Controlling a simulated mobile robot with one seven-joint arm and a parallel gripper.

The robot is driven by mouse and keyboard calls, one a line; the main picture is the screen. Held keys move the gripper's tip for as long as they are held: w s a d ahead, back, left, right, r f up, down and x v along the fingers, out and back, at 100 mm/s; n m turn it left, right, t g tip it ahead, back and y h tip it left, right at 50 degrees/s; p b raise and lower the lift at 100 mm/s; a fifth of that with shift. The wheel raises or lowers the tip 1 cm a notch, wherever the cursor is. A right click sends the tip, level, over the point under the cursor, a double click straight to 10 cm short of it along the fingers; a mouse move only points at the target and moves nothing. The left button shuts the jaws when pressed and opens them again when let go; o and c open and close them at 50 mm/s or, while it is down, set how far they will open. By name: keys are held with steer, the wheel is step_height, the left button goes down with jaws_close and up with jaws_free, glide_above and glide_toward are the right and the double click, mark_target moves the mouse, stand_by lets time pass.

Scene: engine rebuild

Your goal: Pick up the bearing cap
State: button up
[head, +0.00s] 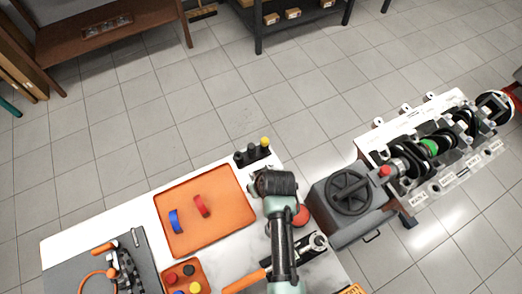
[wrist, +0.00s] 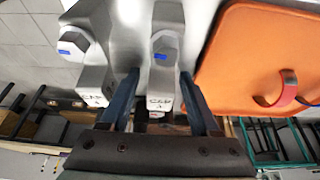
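In the wrist view a silver bearing cap (wrist: 162,78) with a hex bolt head and a "CAP" label sits between the two dark blue fingers of my gripper (wrist: 160,80). The fingers are apart, one on each side of the cap, with a visible gap on the left. Whether the right finger touches it I cannot tell. A second silver piece (wrist: 92,80) with a bolt head and a similar label stands just left of the left finger. In the head view my gripper (head: 274,184) points down beside the tray, and my arm hides what is beneath it.
An orange tray (head: 222,235) holds a red half-ring (head: 201,206) and a blue one (head: 174,221). Dark bottles (head: 252,153) stand behind. A grey handwheel unit (head: 348,192) and the engine block (head: 425,150) are to the right. A wrench (head: 316,243) lies near my arm.

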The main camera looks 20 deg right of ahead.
jaws_close()
steer(key=shift+r, duration=0.1)
step_height(320, 180, up, 10)
steer(key=shift+f, duration=0.1)
stand_by(0.6)
